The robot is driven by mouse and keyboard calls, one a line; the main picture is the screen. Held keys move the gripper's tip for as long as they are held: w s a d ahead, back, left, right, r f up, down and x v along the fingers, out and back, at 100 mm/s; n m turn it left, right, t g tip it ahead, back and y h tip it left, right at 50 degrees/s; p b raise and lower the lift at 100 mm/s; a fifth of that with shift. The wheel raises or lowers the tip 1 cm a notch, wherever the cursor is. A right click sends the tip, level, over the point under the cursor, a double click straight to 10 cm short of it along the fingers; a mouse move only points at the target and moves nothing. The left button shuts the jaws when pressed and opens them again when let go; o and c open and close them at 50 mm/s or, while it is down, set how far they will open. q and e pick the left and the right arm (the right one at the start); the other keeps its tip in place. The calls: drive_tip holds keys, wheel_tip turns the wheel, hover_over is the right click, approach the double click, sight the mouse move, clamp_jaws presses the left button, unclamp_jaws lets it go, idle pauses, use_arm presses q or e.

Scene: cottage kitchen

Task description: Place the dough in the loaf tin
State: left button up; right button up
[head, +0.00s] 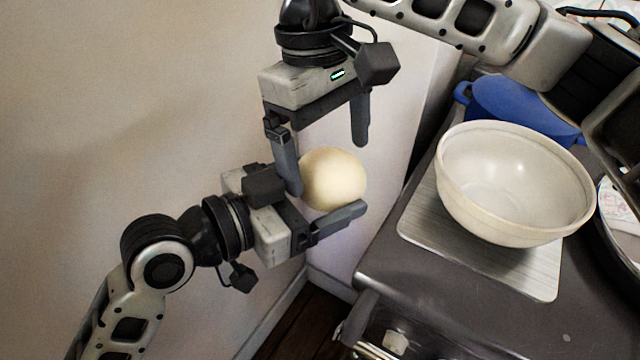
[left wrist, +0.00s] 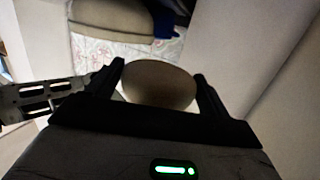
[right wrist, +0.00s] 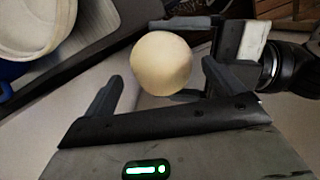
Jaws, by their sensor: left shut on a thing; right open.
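The pale, round dough ball (head: 335,180) is held in the air by my left gripper (head: 325,202), left of the counter. In the left wrist view the dough (left wrist: 158,86) sits between both fingers. My right gripper (head: 326,165) is open above the dough, with one finger at its left side and the other up to its right. In the right wrist view the dough (right wrist: 162,63) is just past and between the open fingertips, with my left gripper behind it. I see no loaf tin in any view.
A large cream bowl (head: 510,185) stands empty on a light board (head: 480,262) on the dark counter (head: 400,255). A blue pot (head: 515,103) is behind it. A dark round pan edge shows at the far right. A bare wall (head: 130,100) is on the left.

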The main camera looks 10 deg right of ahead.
sight(319, 150)
wheel_tip(319, 150, up, 9)
drive_tip(key=w, duration=0.1)
drive_tip(key=shift+a, duration=0.45)
drive_tip(key=shift+f, duration=0.15)
drive_tip(key=shift+s+d+f, duration=0.15)
drive_tip(key=shift+f, duration=1.3)
drive_tip(key=shift+s+d+f, duration=0.1)
drive_tip(key=shift+s+f, duration=0.1)
drive_tip(key=shift+f, duration=1.25)
drive_tip(key=shift+s+d+f, duration=0.15)
drive_tip(key=shift+f, duration=1.3)
